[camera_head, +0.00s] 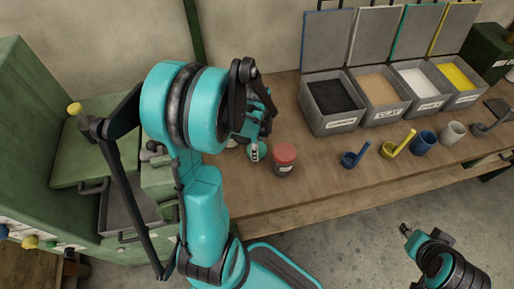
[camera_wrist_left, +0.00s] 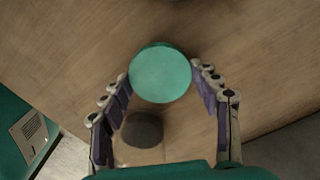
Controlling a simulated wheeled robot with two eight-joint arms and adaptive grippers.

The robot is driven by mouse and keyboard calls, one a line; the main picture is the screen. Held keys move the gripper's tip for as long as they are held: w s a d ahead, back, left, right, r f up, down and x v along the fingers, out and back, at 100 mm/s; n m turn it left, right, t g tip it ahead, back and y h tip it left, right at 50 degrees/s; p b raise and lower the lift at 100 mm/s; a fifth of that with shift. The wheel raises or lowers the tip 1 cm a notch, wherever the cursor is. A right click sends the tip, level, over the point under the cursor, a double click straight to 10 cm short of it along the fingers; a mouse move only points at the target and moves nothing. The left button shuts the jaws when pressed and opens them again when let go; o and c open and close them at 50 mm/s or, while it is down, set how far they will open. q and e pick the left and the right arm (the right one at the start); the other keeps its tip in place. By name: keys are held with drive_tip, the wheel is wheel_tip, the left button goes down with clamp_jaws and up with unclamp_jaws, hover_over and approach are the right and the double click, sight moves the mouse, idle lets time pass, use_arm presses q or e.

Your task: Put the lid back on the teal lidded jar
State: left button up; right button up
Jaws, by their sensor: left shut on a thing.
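A round teal lid (camera_wrist_left: 160,73) lies between the fingertips of my left gripper (camera_wrist_left: 161,80) in the left wrist view, and the fingers are shut on it. In the head view my left gripper (camera_head: 255,150) is over the bench, left of a red-topped jar, with a little teal showing at its tip. A dark round patch (camera_wrist_left: 142,130) shows below the lid in the wrist view; I cannot tell whether it is a shadow or an opening. I cannot make out the teal jar's body clearly. My right gripper (camera_head: 405,230) is low at the right, away from the bench.
The red-topped jar (camera_head: 285,158) stands close to the left gripper's right. A blue scoop (camera_head: 350,160), a yellow scoop (camera_head: 392,150), a blue cup (camera_head: 424,143) and a pale cup (camera_head: 453,132) stand farther right. Open grey bins (camera_head: 333,125) line the back.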

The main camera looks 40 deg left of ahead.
use_arm(q)
wheel_tip(320, 180, up, 9)
drive_tip(key=p, duration=0.3)
use_arm(e)
wheel_tip(320, 180, up, 4)
drive_tip(key=shift+r, duration=0.1)
